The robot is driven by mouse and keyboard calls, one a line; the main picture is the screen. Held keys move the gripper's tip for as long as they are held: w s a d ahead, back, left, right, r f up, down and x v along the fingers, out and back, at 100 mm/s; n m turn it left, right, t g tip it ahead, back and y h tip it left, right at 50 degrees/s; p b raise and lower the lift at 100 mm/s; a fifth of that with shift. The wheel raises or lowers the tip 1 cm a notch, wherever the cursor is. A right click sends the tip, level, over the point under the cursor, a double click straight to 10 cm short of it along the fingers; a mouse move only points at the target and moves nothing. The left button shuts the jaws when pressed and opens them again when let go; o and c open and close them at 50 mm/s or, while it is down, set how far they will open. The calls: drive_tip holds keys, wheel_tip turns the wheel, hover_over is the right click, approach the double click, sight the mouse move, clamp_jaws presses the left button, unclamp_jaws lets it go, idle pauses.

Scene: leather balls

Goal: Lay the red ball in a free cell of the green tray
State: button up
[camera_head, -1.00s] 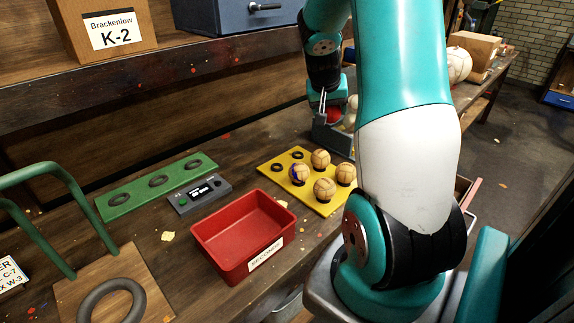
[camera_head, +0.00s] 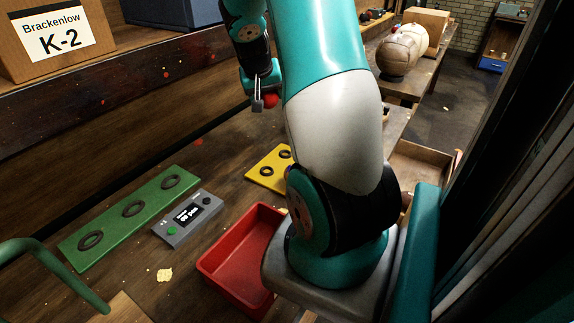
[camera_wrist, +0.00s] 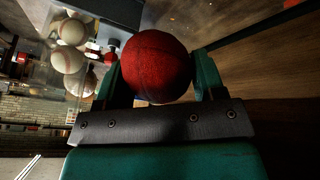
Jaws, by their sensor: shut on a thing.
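The red ball (camera_wrist: 156,66) is held between the two fingers of my gripper (camera_wrist: 158,80) in the wrist view. In the head view, the red ball (camera_head: 271,101) shows at the tip of my gripper (camera_head: 262,98), raised above the workbench. The green tray (camera_head: 112,232) lies at the left of the bench, with three ring-shaped cells in a row. All three rings show empty. My gripper is up and to the right of the tray, apart from it.
A grey device with a display (camera_head: 187,218) sits beside the green tray. A red bin (camera_head: 219,258) stands in front of it. A yellow tray (camera_head: 259,172) is partly hidden by my arm. A cardboard box (camera_head: 49,45) stands on the shelf behind. Pale balls (camera_wrist: 68,60) show in the wrist view.

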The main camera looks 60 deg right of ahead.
wheel_tip(320, 180, down, 19)
drive_tip(key=p, duration=0.2)
drive_tip(key=shift+s+d+p, duration=0.1)
drive_tip(key=shift+p, duration=0.3)
drive_tip(key=shift+f, duration=0.15)
drive_tip(key=o, duration=1.1)
drive_tip(key=shift+c, duration=0.2)
drive_tip(key=shift+r, duration=0.35)
drive_tip(key=b+v, duration=0.2)
drive_tip(key=v, duration=0.9)
drive_tip(key=shift+a+r+b, duration=0.25)
drive_tip(key=shift+a+b, duration=0.1)
